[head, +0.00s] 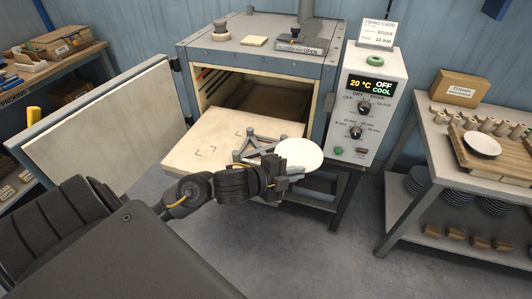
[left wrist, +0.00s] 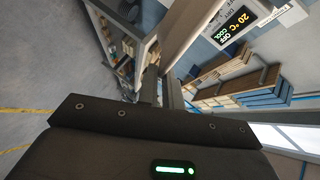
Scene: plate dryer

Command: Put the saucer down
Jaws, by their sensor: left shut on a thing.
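My left gripper (head: 279,172) is shut on the rim of a white saucer (head: 301,153). The saucer is over the right front part of the pulled-out pale kiln shelf (head: 190,155), beside a grey metal stand (head: 262,143). I cannot tell whether the saucer touches the stand. In the left wrist view the gripper (left wrist: 161,88) points away from the camera, and the saucer cannot be made out there. My right gripper is not in view.
The kiln (head: 258,55) stands open, its door (head: 95,120) swung left. The control box (head: 370,105) reads 20 °C, OFF, COOL. On the right table, a board (head: 470,162) holds another white dish (head: 482,145). Small pegs stand around it. The shelf's left part is clear.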

